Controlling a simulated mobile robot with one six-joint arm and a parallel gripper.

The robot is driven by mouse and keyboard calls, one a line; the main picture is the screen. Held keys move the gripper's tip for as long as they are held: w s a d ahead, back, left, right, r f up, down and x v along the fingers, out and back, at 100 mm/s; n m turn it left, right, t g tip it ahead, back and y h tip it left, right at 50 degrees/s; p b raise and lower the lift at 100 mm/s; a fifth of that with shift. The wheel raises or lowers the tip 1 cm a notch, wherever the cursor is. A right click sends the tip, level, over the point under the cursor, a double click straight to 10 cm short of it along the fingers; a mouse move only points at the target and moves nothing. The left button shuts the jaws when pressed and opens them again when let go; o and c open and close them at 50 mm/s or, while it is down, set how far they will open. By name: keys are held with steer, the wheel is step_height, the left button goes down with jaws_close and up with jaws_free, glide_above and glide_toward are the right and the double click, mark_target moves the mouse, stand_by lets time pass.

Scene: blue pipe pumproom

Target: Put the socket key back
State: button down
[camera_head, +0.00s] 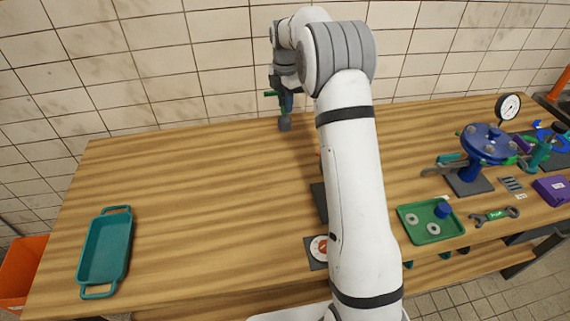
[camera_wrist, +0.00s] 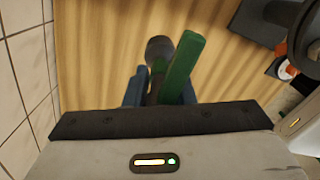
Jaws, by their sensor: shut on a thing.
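The socket key is a green T-shaped tool with a dark grey socket at its lower end. In the head view the socket key (camera_head: 285,123) points down over the back of the wooden table, near the tiled wall. I cannot tell whether its socket touches the wood. My gripper (camera_head: 285,97) is shut on it from above. In the wrist view the green bar of the key (camera_wrist: 181,68) sticks out between the blue fingers of my gripper (camera_wrist: 160,92), with the round dark socket beyond it. The fingers hide part of the key.
A teal tray (camera_head: 129,243) lies empty at left. A green tray (camera_head: 405,226) with washers, a wrench (camera_head: 494,215), a blue handwheel (camera_head: 488,142), a gauge (camera_head: 509,107) and a purple box (camera_head: 554,190) are at right. My arm partly hides dark mats (camera_head: 312,252). The table's left middle is clear.

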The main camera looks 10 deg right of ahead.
mark_target(285, 114)
step_height(285, 114, down, 4)
steer(key=shift+r+b, duration=0.25)
steer(key=shift+b, duration=0.85)
step_height(285, 114, down, 10)
steer(key=p, duration=0.2)
steer(key=c, duration=1.2)
jaws_free()
steer(key=shift+c, duration=0.2)
